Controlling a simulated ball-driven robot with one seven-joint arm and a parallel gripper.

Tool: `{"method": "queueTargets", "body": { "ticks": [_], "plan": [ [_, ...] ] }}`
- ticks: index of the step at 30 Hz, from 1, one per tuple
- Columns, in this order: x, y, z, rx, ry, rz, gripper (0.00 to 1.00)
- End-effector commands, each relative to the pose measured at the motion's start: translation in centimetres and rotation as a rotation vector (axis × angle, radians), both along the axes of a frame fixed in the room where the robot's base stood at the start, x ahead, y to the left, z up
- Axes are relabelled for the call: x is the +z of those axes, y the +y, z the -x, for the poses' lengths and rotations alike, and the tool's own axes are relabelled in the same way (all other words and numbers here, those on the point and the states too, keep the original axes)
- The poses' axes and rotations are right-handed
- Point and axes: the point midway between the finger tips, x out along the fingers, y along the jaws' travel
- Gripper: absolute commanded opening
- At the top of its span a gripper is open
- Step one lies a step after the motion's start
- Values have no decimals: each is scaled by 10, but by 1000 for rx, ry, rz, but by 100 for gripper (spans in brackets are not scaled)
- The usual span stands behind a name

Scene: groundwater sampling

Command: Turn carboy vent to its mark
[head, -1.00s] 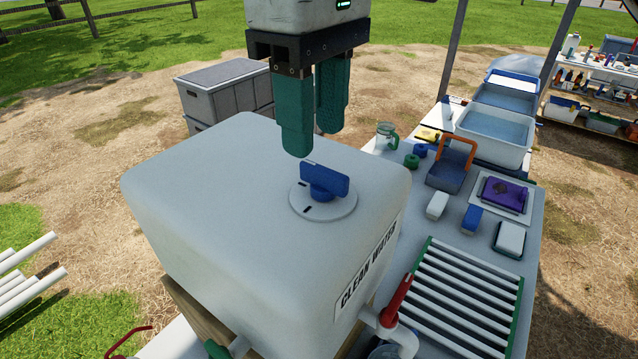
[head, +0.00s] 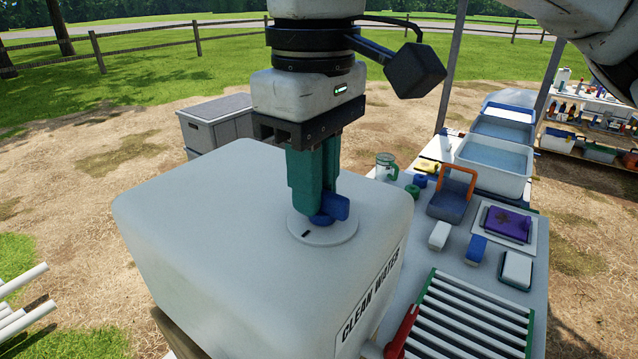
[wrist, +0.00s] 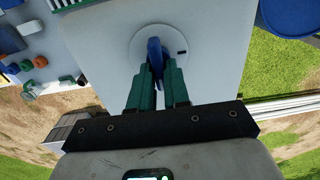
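The carboy (head: 190,225) is a big white tank labelled "CLEAN WATER". Its vent (head: 336,207) is a blue handle on a pale round plate (head: 325,236) on the tank's top. A short dark mark shows on the plate's near side, and also in the wrist view at the plate's right. My gripper (head: 318,205) points straight down over the vent, its green fingers close together on either side of the handle. In the wrist view the blue handle (wrist: 155,52) sits between the fingertips, which look shut on it. The fingers hide part of the handle.
Right of the tank, a table holds a white slatted rack (head: 470,315), an orange-handled caddy (head: 452,195), a purple item on a tray (head: 507,223) and water basins (head: 493,165). Grey crates (head: 215,122) stand behind the tank. The tank's top is otherwise clear.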

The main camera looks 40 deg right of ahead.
Motion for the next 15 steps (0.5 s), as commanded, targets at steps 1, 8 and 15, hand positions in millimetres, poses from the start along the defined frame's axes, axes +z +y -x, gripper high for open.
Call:
{"method": "queueTargets", "body": {
  "ticks": [1, 8, 15],
  "plan": [
    [0, 0, 0, 0, 0, 0, 11],
    [0, 0, 0, 1, 0, 0, 0],
    [5, 2, 2, 220, 2, -4, 0]
  ]
}}
